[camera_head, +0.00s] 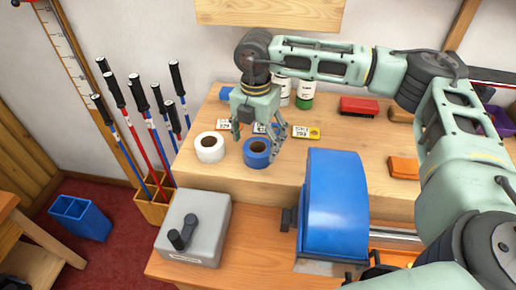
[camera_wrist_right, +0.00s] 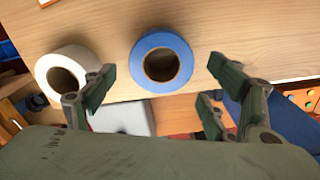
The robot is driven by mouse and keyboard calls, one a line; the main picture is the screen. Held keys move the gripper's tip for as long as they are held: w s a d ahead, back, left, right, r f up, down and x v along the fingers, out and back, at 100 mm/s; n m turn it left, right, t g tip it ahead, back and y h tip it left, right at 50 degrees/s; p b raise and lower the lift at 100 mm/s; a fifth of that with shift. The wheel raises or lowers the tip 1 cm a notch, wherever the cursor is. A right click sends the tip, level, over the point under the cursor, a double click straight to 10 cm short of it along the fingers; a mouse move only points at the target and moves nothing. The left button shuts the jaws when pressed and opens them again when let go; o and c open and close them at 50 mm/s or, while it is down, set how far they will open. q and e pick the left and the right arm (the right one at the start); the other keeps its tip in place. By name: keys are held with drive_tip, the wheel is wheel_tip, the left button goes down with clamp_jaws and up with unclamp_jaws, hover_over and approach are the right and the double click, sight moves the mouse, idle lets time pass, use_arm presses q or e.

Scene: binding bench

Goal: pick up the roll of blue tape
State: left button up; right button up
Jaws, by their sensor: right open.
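The roll of blue tape (camera_head: 257,162) lies flat near the front edge of the raised wooden bench top, with its brown core facing up. My right gripper (camera_head: 255,138) points down above it, open and empty. In the right wrist view the roll of blue tape (camera_wrist_right: 138,62) sits between the spread fingers of the right gripper (camera_wrist_right: 161,74), slightly beyond their tips. The fingers appear clear of it; the exact height above it is hard to tell. My left gripper is not in view.
A roll of white tape (camera_head: 209,156) lies close on the left; one finger overlaps it in the wrist view. Small labelled boxes (camera_head: 305,132) lie behind. A blue-covered machine (camera_head: 336,205) stands to the right in front, and a grey box with a crank (camera_head: 207,220) in front.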

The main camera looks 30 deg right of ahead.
sight(256, 149)
drive_tip(key=f, duration=0.2)
drive_tip(key=f+p, duration=0.1)
drive_tip(key=f, duration=0.1)
drive_tip(key=shift+w+d+f, duration=0.1)
drive_tip(key=shift+w+d, duration=0.1)
drive_tip(key=shift+w, duration=0.05)
drive_tip(key=c, duration=0.6)
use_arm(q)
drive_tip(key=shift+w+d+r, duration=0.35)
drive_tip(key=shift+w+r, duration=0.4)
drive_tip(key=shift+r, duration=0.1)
use_arm(e)
drive_tip(key=c, duration=0.5)
